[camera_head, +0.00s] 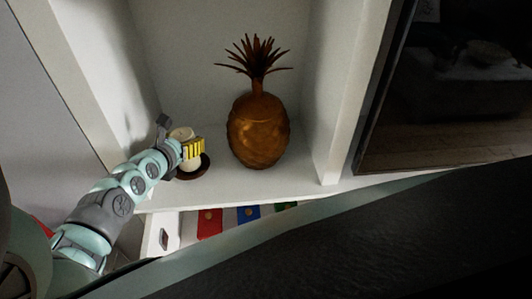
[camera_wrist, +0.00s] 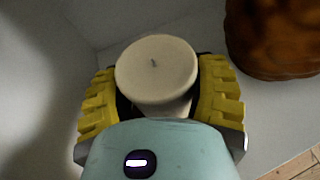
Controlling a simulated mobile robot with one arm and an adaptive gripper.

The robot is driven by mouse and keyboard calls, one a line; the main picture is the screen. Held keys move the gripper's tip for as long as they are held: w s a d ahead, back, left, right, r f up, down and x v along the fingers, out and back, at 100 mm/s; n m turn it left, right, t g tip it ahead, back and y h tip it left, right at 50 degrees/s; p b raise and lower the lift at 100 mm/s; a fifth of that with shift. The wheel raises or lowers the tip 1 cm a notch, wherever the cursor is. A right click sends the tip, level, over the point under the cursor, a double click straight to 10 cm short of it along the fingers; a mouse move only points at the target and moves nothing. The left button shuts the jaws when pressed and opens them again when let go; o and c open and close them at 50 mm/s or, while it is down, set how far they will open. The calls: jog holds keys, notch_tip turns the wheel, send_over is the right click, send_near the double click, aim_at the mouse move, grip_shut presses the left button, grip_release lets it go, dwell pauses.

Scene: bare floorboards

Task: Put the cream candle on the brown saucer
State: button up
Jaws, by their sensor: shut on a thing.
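The cream candle (camera_head: 181,133) is upright in my gripper (camera_head: 189,148) on the left side of the white shelf niche. In the wrist view the candle's round top with its wick (camera_wrist: 156,68) shows between the yellow finger pads of my gripper (camera_wrist: 160,100), which is shut on it. The dark brown saucer (camera_head: 204,168) is on the shelf floor below the candle, partly hidden by the gripper. The candle's lower part appears over the saucer; I cannot tell whether its base touches it.
A brown pineapple ornament (camera_head: 258,132) stands just right of the saucer; it also shows in the wrist view (camera_wrist: 275,40). The niche's left wall is close to my gripper. Free shelf lies right of the pineapple.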

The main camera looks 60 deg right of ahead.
jog(key=shift+f, duration=0.55)
jog(key=shift+r, duration=0.15)
jog(key=o, duration=1.1)
jog(key=shift+c, duration=0.2)
jog(key=shift+a+r, duration=0.1)
jog(key=p+v, duration=0.1)
jog(key=v, duration=0.6)
jog(key=shift+s, duration=0.2)
